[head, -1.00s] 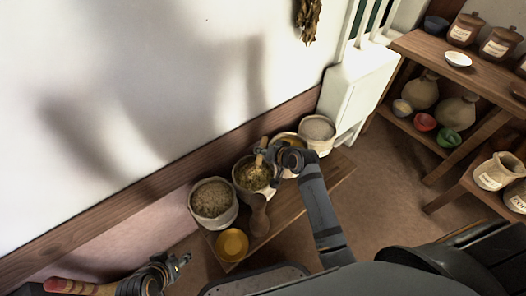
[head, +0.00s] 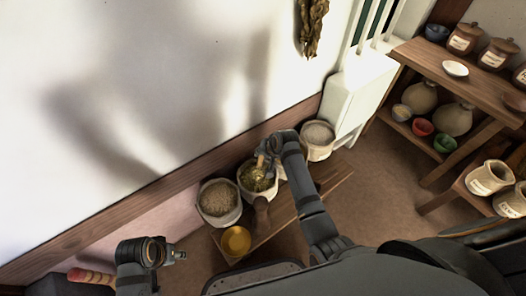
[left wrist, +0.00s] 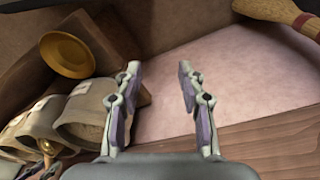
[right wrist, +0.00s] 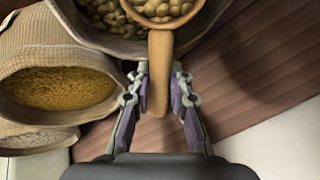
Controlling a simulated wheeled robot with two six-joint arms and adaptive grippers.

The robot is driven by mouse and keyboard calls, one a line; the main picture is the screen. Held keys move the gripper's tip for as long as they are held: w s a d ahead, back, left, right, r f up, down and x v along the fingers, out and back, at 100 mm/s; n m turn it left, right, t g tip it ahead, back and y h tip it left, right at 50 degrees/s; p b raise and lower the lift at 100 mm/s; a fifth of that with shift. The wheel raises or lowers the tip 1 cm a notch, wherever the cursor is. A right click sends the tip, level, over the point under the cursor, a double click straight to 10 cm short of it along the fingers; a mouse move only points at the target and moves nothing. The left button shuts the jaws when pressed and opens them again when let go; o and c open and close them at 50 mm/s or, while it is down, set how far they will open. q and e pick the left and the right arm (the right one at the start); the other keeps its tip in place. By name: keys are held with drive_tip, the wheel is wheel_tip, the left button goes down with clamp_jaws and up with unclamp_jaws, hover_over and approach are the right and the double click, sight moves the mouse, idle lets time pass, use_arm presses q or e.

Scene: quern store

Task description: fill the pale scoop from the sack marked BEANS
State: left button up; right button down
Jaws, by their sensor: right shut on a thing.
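The right gripper (right wrist: 160,92) is shut on the handle of the pale scoop (right wrist: 160,52). The scoop's round bowl, cut by the top edge of the right wrist view, has pale beans in it. The bowl is at the mouth of a sack of similar beans (right wrist: 98,14); whether it touches the beans below is unclear. In the head view this sack (head: 257,190) stands in the row by the wall, with the right gripper (head: 264,160) over it. No marking on it is readable. The left gripper (left wrist: 160,72) is open and empty, left of the sacks.
A brown grain sack (head: 218,199), a yellow-grain sack (right wrist: 62,88) and a pale sack (head: 318,140) flank the bean sack. A shelf (head: 470,82) with jars stands right. A brush (left wrist: 268,9) lies left.

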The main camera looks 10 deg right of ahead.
drive_tip(key=shift+w+a+r+g+p, duration=0.2)
drive_tip(key=shift+w+g+p, duration=0.1)
drive_tip(key=shift+p, duration=0.35)
drive_tip(key=shift+f+g+h+p, duration=0.1)
drive_tip(key=shift+g+h+p, duration=0.3)
drive_tip(key=shift+g+p, duration=0.15)
drive_tip(key=shift+w+g, duration=0.2)
drive_tip(key=shift+g, duration=0.25)
drive_tip(key=shift+w+a+g+h+p, duration=0.15)
drive_tip(key=shift+g+h+p, duration=0.15)
drive_tip(key=shift+g+h, duration=0.15)
drive_tip(key=shift+f+g+b, duration=0.2)
drive_tip(key=shift+g+b, duration=0.1)
drive_tip(key=shift+g, duration=0.05)
drive_tip(key=shift+r, duration=0.15)
drive_tip(key=shift+r+p, duration=0.95)
drive_tip(key=shift+r+g+h+p, duration=0.25)
drive_tip(key=shift+r+g+p, duration=0.2)
drive_tip(key=shift+r, duration=0.2)
use_arm(q)
drive_tip(key=s+a+f, duration=0.2)
drive_tip(key=f, duration=0.7)
drive_tip(key=s+a+f+y+p, duration=0.1)
drive_tip(key=s+a+f, duration=0.2)
drive_tip(key=f, duration=0.6)
drive_tip(key=shift+s+p, duration=0.2)
drive_tip(key=shift+p, duration=0.1)
use_arm(e)
drive_tip(key=shift+r, duration=1)
